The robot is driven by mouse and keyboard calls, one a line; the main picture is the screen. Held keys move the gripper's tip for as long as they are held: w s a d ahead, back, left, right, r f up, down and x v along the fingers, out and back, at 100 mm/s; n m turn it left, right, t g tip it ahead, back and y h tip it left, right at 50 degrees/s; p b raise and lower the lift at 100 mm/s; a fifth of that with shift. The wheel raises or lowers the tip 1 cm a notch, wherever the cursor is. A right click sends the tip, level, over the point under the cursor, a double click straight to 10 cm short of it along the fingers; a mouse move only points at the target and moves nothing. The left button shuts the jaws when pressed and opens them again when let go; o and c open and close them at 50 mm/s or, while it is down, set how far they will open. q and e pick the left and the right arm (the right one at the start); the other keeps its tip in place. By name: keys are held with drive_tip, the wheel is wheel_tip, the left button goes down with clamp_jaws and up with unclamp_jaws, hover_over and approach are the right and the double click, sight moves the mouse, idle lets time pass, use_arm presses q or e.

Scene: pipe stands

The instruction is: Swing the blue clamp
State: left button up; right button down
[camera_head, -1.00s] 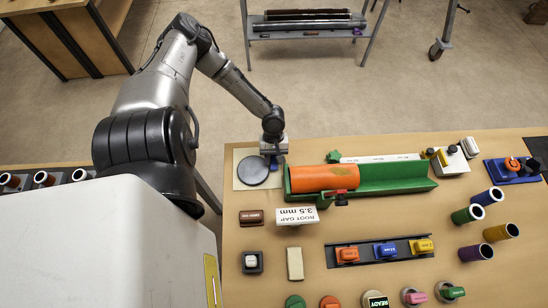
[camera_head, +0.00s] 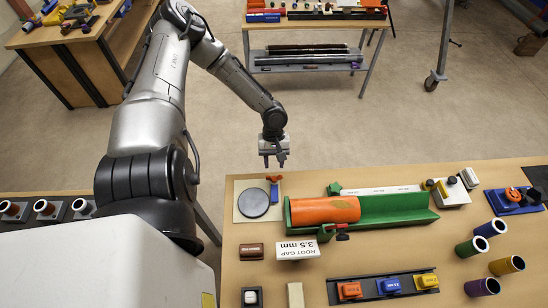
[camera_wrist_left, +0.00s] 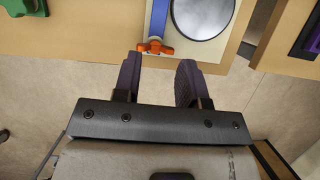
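The blue clamp (camera_head: 274,192) with an orange knob stands on a cream plate (camera_head: 241,215) beside a dark round disc (camera_head: 253,203). Its blue bar lies along the disc's right side in the head view, not across it. In the left wrist view the clamp's blue bar (camera_wrist_left: 159,18) and orange knob (camera_wrist_left: 155,46) are just beyond the fingertips, and the disc (camera_wrist_left: 202,14) looks pale and mirror-like. My left gripper (camera_head: 274,165) is open and empty, just off the table's far edge and apart from the clamp. My right gripper is not in view.
A green trough (camera_head: 395,207) with an orange pipe (camera_head: 325,210) lies right of the plate. A white root gap sign (camera_head: 297,248) stands in front. Colored pipe pieces (camera_head: 482,287) are at the right. Open floor lies beyond the table; a shelf rack (camera_head: 310,58) stands farther back.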

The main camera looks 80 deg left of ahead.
use_arm(q)
drive_tip(key=shift+a+r, duration=0.2)
drive_tip(key=shift+r, duration=0.25)
drive_tip(key=shift+c, duration=0.4)
